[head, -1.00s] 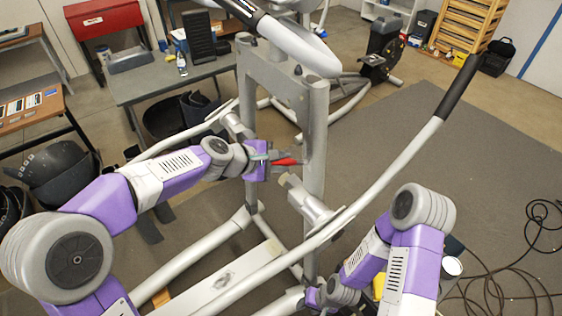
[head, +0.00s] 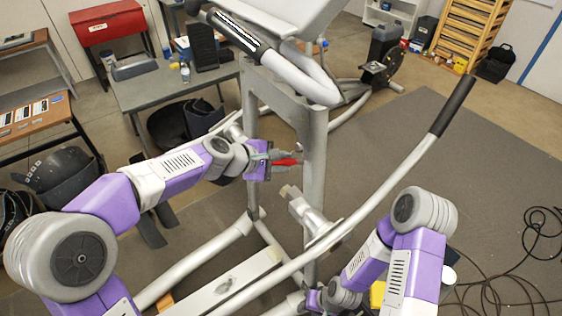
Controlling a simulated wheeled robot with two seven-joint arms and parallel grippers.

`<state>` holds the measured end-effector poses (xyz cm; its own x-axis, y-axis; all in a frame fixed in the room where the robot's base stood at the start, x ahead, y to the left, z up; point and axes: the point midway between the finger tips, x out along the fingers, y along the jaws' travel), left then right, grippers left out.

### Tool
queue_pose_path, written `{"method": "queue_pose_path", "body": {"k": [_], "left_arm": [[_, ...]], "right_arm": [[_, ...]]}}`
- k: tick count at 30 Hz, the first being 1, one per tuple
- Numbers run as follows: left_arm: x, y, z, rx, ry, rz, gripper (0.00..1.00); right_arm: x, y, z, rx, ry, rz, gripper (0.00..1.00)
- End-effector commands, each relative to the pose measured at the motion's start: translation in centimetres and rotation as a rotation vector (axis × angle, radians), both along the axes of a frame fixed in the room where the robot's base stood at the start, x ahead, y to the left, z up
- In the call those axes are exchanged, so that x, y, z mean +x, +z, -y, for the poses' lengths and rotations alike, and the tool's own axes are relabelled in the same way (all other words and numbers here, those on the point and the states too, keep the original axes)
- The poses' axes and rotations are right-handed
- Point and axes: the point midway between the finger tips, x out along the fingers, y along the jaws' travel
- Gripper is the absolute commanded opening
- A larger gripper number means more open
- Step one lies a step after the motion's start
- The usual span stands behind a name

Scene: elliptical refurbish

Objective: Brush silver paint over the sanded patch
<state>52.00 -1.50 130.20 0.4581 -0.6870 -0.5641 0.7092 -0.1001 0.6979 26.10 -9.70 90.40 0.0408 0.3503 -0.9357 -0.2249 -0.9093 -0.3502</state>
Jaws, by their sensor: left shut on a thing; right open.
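The grey elliptical frame (head: 315,150) stands in front of me. My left gripper (head: 272,160) is shut on a slim red-handled tool (head: 287,161), beside the frame's uprights and well above the patch. The tool's far end and any bristles are too small to make out. My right gripper (head: 318,299) is low, right of the beam; it is open, its fingers mostly hidden by the frame and arm.
A long handlebar (head: 400,165) slants across the space between my arms. A pale round thing (head: 449,256) and a yellow thing (head: 377,293) are partly hidden by my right arm. Black cables (head: 500,285) lie at right. The mat (head: 470,170) is clear further back.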

Motion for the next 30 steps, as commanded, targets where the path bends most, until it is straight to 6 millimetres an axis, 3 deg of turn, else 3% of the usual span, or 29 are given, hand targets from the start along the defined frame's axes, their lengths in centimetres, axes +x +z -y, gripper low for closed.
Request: {"method": "queue_pose_path", "body": {"k": [3, 8, 24, 30], "left_arm": [[0.1, 1.5, 0.0, 0.0, 0.0, 0.0, 0.0], [0.2, 1.9, 0.1, 0.001, 0.0, -0.001, 0.0], [-0.2, -1.9, 0.1, -0.001, -0.001, 0.0, 0.0], [-0.2, -2.2, 0.1, -0.001, -0.001, 0.0, 0.0]], "right_arm": [[0.0, 1.5, 0.0, 0.0, 0.0, 0.0, 0.43], [0.0, 1.9, 0.0, 0.0, 0.0, 0.0, 0.43], [0.0, -1.8, 0.0, 0.0, 0.0, 0.0, 0.43], [0.0, -2.1, 0.0, 0.0, 0.0, 0.0, 0.43]]}}
